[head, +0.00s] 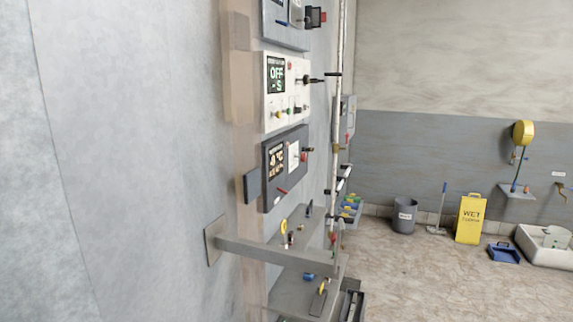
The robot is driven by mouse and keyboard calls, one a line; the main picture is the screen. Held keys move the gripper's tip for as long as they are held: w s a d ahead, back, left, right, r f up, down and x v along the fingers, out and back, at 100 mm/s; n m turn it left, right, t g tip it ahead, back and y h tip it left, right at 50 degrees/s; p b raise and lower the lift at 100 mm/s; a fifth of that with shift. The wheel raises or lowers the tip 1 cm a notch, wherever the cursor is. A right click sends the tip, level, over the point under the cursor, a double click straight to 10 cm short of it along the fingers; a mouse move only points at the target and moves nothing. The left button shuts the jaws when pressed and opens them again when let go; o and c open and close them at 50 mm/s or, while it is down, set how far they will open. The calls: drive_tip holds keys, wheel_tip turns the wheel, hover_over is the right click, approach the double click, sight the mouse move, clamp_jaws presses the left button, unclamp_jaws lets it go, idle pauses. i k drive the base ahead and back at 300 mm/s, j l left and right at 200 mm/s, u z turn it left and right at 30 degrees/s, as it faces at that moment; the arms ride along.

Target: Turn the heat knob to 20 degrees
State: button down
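Several control panels are mounted one above another on the grey wall at centre, seen at a steep angle. A white panel (272,118) has a dark display (276,75) that seems to read OFF with a second short line below. A black knob or lever (306,80) sticks out from its right side. Below it, a dark grey panel (270,196) has a lit display (276,162) and a red-and-black control (304,155). I cannot tell which control is the heat knob, and no degree scale is readable. My gripper is not in view.
A grey horizontal bar (275,253) and shelves (300,283) with small items jut out below the panels. A pale vertical pipe (337,110) stands beside them. A bin (405,215), yellow sign (470,219) and white basin (547,245) stand far right. The floor (435,285) at front right is clear.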

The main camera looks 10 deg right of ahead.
sight(303, 156)
drive_tip(key=i+l+u, duration=0.3)
drive_tip(key=i+l, duration=0.2)
drive_tip(key=l, duration=0.2)
drive_tip(key=i+l+u, duration=0.3)
drive_tip(key=l, duration=0.45)
drive_tip(key=i, duration=0.1)
